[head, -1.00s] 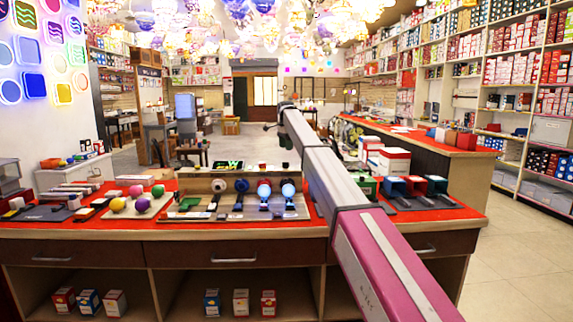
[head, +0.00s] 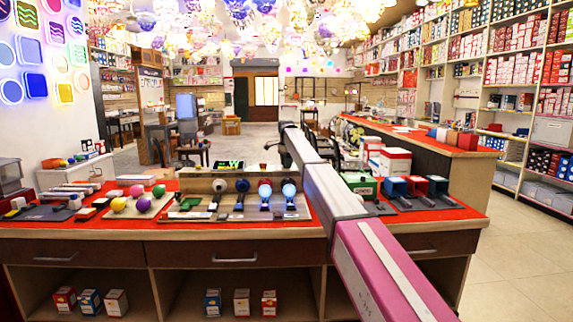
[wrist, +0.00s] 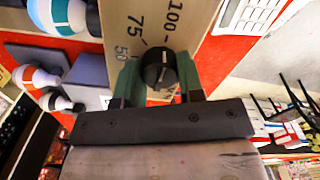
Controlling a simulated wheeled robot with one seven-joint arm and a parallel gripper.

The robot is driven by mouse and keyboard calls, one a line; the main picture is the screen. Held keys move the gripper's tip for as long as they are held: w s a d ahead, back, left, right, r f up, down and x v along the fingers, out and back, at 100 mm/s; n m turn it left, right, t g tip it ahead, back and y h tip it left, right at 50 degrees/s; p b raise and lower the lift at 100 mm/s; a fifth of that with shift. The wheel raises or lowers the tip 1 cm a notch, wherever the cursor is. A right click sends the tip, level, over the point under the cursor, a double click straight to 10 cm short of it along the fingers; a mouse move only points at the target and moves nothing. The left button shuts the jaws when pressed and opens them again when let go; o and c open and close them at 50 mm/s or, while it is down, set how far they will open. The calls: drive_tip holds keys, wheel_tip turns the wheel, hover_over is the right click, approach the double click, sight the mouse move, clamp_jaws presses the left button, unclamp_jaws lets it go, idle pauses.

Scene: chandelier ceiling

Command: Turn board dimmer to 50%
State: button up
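The dimmer board (wrist: 205,22) is a tan panel with dark marks 50, 75 and 100 in the wrist view. Its round black dimmer knob (wrist: 158,70) sits below the marks, with a pale line on its face. My gripper (wrist: 160,78) has its two green fingers on either side of the knob, close against it. The knob's exact setting is hard to read, and the lower part of the scale is hidden behind my gripper. In the head view my arm hides the gripper.
The counter with the red top (head: 265,222) holds a display of bulbs and switches (head: 238,195). A second counter (head: 440,146) stands at the right. White and orange bulbs (wrist: 40,78) lie left of the board. A white keypad-like device (wrist: 252,14) lies at its right.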

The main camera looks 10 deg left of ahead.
drive_tip(key=shift+c, duration=0.3)
drive_tip(key=n, duration=0.8)
drive_tip(key=shift+n, duration=0.3)
drive_tip(key=n, duration=0.4)
drive_tip(key=shift+n, duration=2.5)
drive_tip(key=o, duration=0.9)
